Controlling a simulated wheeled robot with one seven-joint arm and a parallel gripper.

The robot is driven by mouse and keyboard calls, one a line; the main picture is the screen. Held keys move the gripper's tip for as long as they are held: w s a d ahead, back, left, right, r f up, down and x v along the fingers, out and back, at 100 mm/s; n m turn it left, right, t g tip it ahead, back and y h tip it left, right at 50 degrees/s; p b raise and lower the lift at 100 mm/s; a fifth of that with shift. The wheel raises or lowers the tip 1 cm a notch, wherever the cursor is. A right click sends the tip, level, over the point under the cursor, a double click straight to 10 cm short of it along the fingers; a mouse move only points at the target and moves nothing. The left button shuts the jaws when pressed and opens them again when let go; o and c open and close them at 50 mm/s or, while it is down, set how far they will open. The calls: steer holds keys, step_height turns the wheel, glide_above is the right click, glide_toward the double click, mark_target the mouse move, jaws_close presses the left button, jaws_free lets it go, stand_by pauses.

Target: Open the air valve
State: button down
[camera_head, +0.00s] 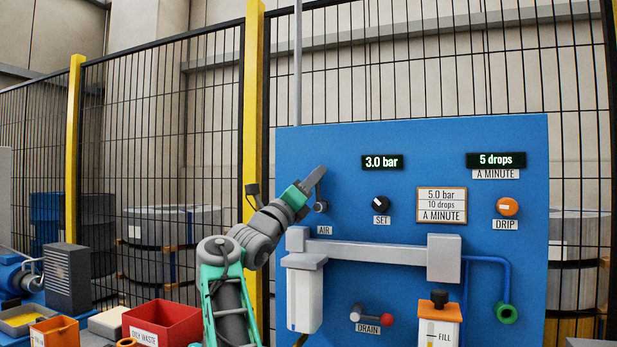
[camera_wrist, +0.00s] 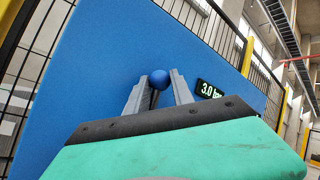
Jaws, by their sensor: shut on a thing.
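The air valve (camera_head: 320,206) sits on the blue panel (camera_head: 340,150) above the AIR label. Its pivot shows below my gripper in the head view, and its lever is mostly hidden there by the fingers. My gripper (camera_head: 316,180) is at the panel's left part, just above the pivot. In the wrist view, the lever's blue ball end (camera_wrist: 159,79) sits between the two fingertips of my gripper (camera_wrist: 158,86). The fingers are shut on this lever. The pressure display (camera_head: 382,162) reads 3.0 bar.
Right of the valve are the SET knob (camera_head: 381,203), a sign (camera_head: 441,205), the DRIP knob (camera_head: 507,207) and a drops display (camera_head: 496,160). A grey filter unit (camera_head: 370,253) juts out below. The DRAIN handle (camera_head: 372,316) is lower. A red waste bin (camera_head: 165,325) stands at lower left.

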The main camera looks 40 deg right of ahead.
steer(key=shift+s+d+m, duration=0.1)
steer(key=shift+s+m, duration=0.15)
steer(key=shift+m, duration=0.25)
steer(key=c, duration=1.4)
jaws_free()
steer(key=shift+d, duration=0.1)
steer(key=shift+f, duration=0.1)
steer(key=b+v, duration=0.4)
steer(key=v, duration=0.3)
steer(key=shift+a, duration=0.45)
